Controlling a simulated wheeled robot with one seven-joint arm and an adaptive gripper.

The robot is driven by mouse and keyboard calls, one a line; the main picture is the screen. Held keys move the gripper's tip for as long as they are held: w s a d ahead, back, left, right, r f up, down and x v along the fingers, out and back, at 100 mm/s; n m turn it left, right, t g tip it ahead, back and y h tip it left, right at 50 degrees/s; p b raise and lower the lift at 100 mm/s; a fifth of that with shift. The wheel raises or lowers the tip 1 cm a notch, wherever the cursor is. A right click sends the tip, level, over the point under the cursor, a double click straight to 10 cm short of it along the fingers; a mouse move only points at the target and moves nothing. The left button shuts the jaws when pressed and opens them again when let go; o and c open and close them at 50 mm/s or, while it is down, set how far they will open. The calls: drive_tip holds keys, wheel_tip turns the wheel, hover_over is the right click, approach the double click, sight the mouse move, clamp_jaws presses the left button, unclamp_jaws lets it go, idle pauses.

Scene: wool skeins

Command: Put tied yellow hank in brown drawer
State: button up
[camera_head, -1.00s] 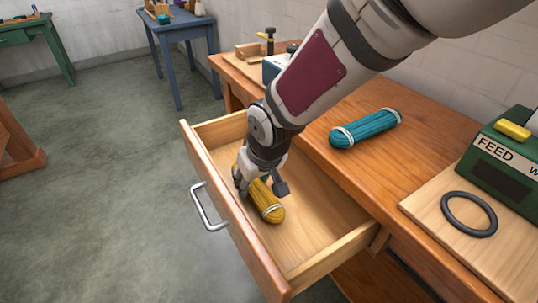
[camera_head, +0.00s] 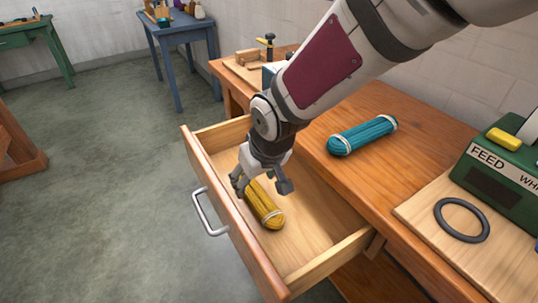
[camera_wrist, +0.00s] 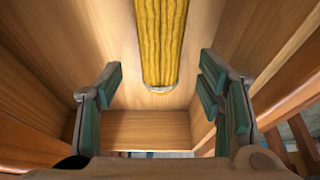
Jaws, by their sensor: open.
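The tied yellow hank (camera_head: 264,206) lies inside the open brown drawer (camera_head: 232,222), on its floor, with a white tie near its front end. It also shows in the wrist view (camera_wrist: 161,40), reaching up past the top edge of the frame. My gripper (camera_head: 262,186) is open and over the far end of the hank, which it partly hides. In the wrist view the two green-padded fingers (camera_wrist: 163,103) stand wide apart, with nothing between their tips. The hank's near end shows beyond them.
A teal hank (camera_head: 362,135) lies on the brown bench top (camera_head: 390,185) beside the drawer. A green box marked FEED (camera_head: 500,175) and a dark ring (camera_head: 462,220) are on a pale board at right.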

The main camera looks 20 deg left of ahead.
sight(264, 201)
drive_tip(key=p+v, duration=0.3)
drive_tip(key=v, duration=0.6)
drive_tip(key=shift+r, duration=0.1)
drive_tip(key=s+d+r+m+h, duration=0.2)
drive_tip(key=s+d+r, duration=0.15)
drive_tip(key=d, duration=0.65)
drive_tip(key=s+d+r+m+h, duration=0.15)
drive_tip(key=d+r, duration=0.25)
drive_tip(key=d, duration=0.7)
drive_tip(key=s+d+m+g, duration=0.1)
drive_tip(key=s+d+m, duration=0.2)
drive_tip(key=s+d, duration=0.3)
drive_tip(key=s+d+m+g, duration=0.1)
drive_tip(key=s+d+m, duration=0.2)
drive_tip(key=s, duration=0.9)
drive_tip(key=d+r, duration=0.1)
drive_tip(key=d, duration=0.1)
drive_tip(key=shift+s+d+g, duration=0.15)
drive_tip(key=shift+d+g, duration=0.15)
drive_tip(key=shift+d, duration=0.1)
